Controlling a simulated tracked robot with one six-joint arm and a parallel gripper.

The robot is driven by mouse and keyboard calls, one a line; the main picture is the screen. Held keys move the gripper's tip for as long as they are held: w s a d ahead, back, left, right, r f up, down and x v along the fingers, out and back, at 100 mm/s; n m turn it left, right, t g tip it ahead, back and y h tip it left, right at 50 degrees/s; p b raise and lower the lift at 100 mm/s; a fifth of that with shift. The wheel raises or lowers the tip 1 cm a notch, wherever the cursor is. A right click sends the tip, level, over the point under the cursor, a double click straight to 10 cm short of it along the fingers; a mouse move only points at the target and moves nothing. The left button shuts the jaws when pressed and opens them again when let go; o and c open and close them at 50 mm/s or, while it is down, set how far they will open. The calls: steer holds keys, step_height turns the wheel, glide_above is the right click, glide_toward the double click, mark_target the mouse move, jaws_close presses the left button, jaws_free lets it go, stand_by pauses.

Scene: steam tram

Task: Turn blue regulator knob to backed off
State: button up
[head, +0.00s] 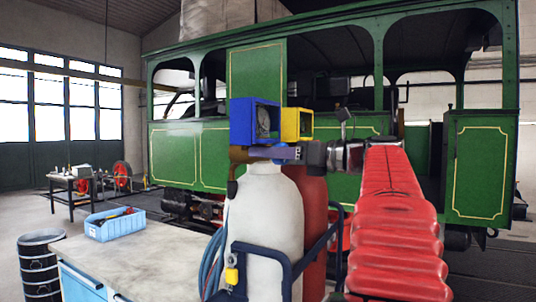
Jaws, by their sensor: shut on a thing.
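A blue regulator housing (255,120) with a round gauge sits on top of a white gas cylinder (265,215). Below the gauge is the blue regulator knob (267,152), partly covered by the jaws. My gripper (283,153) reaches in from the right, level, and is shut on the knob. The knob's exact angle and any marking on it are too small to tell. A yellow regulator housing (297,124) sits just behind and to the right, above a red cylinder (312,210).
The cylinders stand in a dark blue trolley frame (262,250) with a yellow padlock (232,274) and hoses on its left. A workbench (135,252) with a blue bin (115,224) stands at left. A green steam tram (185,155) fills the back.

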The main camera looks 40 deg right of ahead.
steer(key=shift+n, duration=0.3)
steer(key=shift+n, duration=1.3)
steer(key=o, duration=1.1)
steer(key=shift+c, duration=0.2)
steer(key=shift+s, duration=0.1)
steer(key=v, duration=1.3)
steer(key=shift+s, duration=0.35)
steer(key=shift+d, duration=0.1)
